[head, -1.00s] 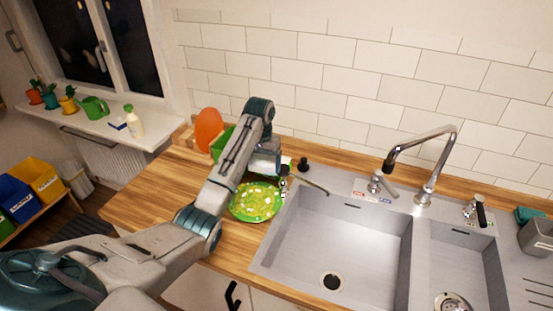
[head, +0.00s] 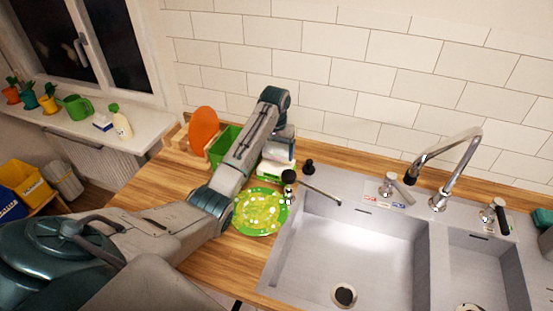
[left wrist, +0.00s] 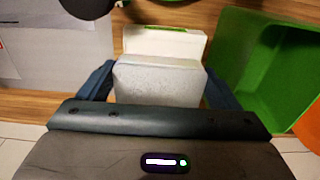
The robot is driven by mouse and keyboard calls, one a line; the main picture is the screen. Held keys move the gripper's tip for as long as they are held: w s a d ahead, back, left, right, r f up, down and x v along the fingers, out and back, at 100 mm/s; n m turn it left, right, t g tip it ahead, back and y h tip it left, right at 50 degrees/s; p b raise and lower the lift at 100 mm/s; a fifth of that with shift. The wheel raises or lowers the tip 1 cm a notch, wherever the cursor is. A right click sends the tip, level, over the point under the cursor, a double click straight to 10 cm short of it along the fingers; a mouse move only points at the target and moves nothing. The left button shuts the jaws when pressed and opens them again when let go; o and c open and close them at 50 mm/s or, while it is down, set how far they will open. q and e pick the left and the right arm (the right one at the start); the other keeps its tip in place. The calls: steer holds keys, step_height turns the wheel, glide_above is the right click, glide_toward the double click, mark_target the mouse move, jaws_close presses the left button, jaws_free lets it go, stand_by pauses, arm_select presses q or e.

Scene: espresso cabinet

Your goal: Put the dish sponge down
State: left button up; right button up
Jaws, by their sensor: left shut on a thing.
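My left gripper (left wrist: 158,84) is shut on a pale grey-white block, the dish sponge (left wrist: 158,82), held between its two dark blue fingers in the left wrist view. Just beyond it, a white piece with a green edge (left wrist: 165,42) shows over the wood; I cannot tell whether it touches the sponge. In the head view, the white-and-green piece (head: 272,169) is low under my left wrist, on or close above the counter behind the plate. The fingertips are largely hidden there. My right gripper is not in view.
A green patterned plate (head: 261,212) lies on the wooden counter (head: 150,190), left of the sink (head: 350,245). A green bin (head: 222,146) and an orange oval board (head: 203,127) stand behind. A thin rod (head: 319,191) reaches over the sink edge. The tap (head: 455,165) stands right.

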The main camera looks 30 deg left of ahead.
mark_target(274, 157)
arm_select(q)
steer(key=shift+f, duration=0.35)
steer(key=f, duration=0.1)
steer(key=f+p, duration=0.1)
steer(key=f, duration=0.1)
steer(key=shift+w+a, duration=0.15)
steer(key=shift+a, duration=0.25)
steer(key=shift+f+p, duration=0.3)
steer(key=shift+f, duration=0.35)
steer(key=shift+d, duration=0.15)
steer(key=shift+f, duration=0.1)
steer(key=o, duration=0.8)
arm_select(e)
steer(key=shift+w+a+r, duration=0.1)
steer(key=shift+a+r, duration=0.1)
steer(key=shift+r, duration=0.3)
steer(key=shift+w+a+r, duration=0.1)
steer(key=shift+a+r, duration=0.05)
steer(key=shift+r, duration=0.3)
